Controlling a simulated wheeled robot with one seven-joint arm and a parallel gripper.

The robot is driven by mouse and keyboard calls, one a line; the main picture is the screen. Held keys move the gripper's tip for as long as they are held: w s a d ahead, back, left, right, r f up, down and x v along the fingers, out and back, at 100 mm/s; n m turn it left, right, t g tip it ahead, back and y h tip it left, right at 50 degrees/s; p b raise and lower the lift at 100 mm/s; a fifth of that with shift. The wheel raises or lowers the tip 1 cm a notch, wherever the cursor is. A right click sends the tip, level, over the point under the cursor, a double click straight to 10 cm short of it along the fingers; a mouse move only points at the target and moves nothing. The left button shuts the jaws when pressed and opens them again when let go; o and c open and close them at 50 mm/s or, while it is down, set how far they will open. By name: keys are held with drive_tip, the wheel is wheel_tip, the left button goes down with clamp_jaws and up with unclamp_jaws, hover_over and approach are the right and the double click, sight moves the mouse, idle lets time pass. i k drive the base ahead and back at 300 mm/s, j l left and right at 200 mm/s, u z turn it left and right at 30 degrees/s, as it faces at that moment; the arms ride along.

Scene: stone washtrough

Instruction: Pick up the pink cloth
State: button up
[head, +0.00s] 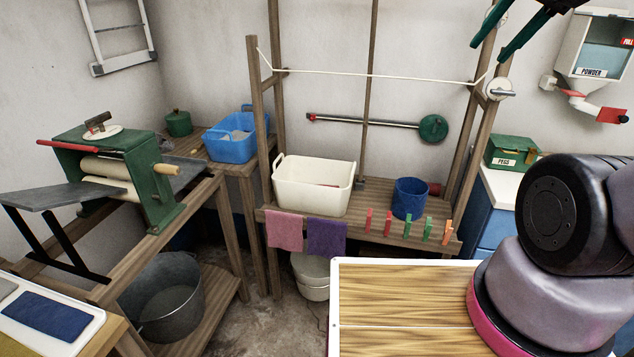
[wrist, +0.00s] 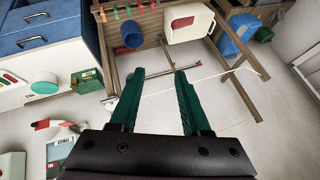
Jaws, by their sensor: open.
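The pink cloth (head: 285,231) hangs over the front edge of the wooden rack shelf, below the white basin. A purple cloth (head: 326,237) hangs right beside it, to its right. My gripper (head: 492,50) is at the top right of the head view, high above the shelf and far from the pink cloth, partly cut off by the frame. In the wrist view, its two green fingers (wrist: 158,74) are apart with nothing between them. I cannot make out the pink cloth in the wrist view.
A white basin (head: 313,187) and a blue pot (head: 409,198) stand on the shelf (head: 375,205). Several pegs (head: 407,227) are clipped along its front edge. A cord (head: 375,75) spans the posts above. A green wringer (head: 130,165) stands left. A wooden-topped surface (head: 400,300) is in front.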

sight(284, 230)
drive_tip(key=i+j, duration=0.15)
drive_tip(key=j, duration=0.2)
drive_tip(key=i+j+u, duration=0.1)
drive_tip(key=j, duration=0.25)
drive_tip(key=i+j+u, duration=0.1)
drive_tip(key=j, duration=0.25)
drive_tip(key=i+j, duration=0.25)
drive_tip(key=j+u, duration=0.05)
drive_tip(key=j, duration=0.05)
